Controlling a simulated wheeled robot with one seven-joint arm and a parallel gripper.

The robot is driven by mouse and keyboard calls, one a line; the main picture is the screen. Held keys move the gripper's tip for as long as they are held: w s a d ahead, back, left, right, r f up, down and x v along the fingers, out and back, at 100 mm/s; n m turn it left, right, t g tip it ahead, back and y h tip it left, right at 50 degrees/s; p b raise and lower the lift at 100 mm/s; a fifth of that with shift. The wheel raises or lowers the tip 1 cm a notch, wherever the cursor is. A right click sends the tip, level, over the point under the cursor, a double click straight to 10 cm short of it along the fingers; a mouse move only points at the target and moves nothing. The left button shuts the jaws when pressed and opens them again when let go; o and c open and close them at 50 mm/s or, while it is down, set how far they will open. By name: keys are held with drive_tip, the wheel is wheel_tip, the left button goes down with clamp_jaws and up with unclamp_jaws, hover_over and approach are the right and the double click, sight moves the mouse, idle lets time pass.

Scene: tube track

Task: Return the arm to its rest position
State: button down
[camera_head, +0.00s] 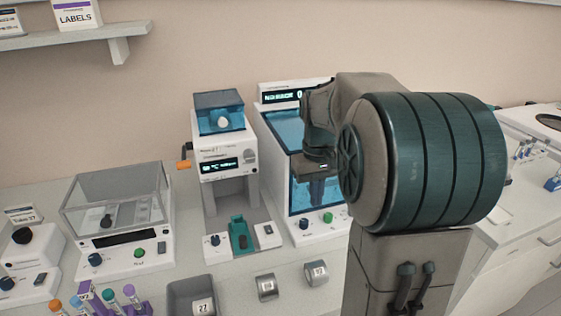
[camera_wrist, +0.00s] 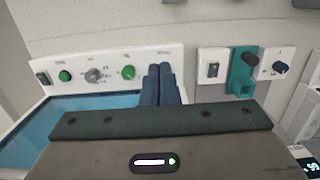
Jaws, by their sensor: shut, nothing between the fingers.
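My gripper (camera_wrist: 160,70) shows in the wrist view as two dark blue fingers pressed together, with nothing between them. The fingertips lie over the white front panel of the blue-windowed machine (camera_wrist: 85,70). In the head view my gripper (camera_head: 316,190) hangs in front of that machine (camera_head: 283,128), partly hidden by my own arm. My arm is bent and its large teal-ringed joint fills the right centre of the head view. I cannot tell whether the fingers touch the machine.
Left of the blue-windowed machine stands a white device (camera_head: 222,160) with a teal holder (camera_head: 240,235). A clear-lidded box (camera_head: 117,205) stands farther left. Tubes (camera_head: 110,298) and a grey bin (camera_head: 192,297) are at the front. A shelf (camera_head: 75,37) is at upper left.

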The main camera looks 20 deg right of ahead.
drive_tip(key=s+a+f+t, duration=0.1)
drive_tip(key=s+a+t, duration=0.1)
drive_tip(key=s+a, duration=0.3)
drive_tip(key=s+a+f+t, duration=0.1)
drive_tip(key=s+a, duration=0.4)
drive_tip(key=s, duration=0.5)
drive_tip(key=shift+s+a+f+t, duration=0.3)
drive_tip(key=shift+f+t, duration=0.05)
drive_tip(key=shift+t, duration=0.05)
